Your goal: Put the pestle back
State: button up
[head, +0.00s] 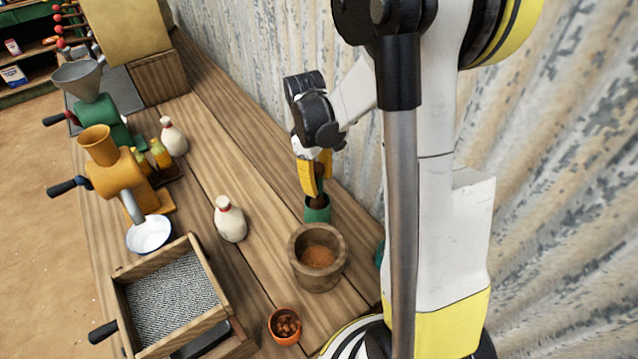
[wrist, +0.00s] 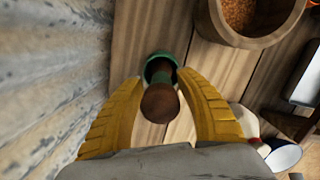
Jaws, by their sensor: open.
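The brown pestle (wrist: 160,103) stands in a small green cup (head: 317,210), its rounded top end up; the cup's rim also shows in the wrist view (wrist: 160,60). How deep the pestle sits is hidden. My gripper (head: 315,175) is over the cup with its yellow fingers open, one on each side of the pestle. In the wrist view, the pestle's end lies between the open fingers (wrist: 158,84), with the right finger very close to it. I cannot tell if a finger touches it. The wooden mortar (head: 294,262) holds brown powder and stands beside the cup, nearer the camera.
An orange bowl of nuts (head: 284,326) and a wooden sieve box (head: 205,262) stand on the near side. A white bottle (head: 230,222) and an orange grinder (head: 117,170) are further left. The corrugated wall (head: 250,60) runs close behind the cup.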

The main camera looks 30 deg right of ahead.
jog(key=r+p, duration=0.1)
jog(key=r, duration=0.2)
jog(key=r+p, duration=0.1)
jog(key=r, duration=0.3)
jog(key=w+r+p, duration=0.1)
jog(key=r, duration=0.2)
jog(key=shift+a+r, duration=0.4)
jog(key=s+a+r+m+t, duration=0.4)
jog(key=s+a+r+t, duration=0.4)
jog(key=s+a, duration=0.3)
jog(key=shift+s+a+m+y, duration=0.3)
jog(key=shift+a+m, duration=0.1)
jog(key=shift+a, duration=0.55)
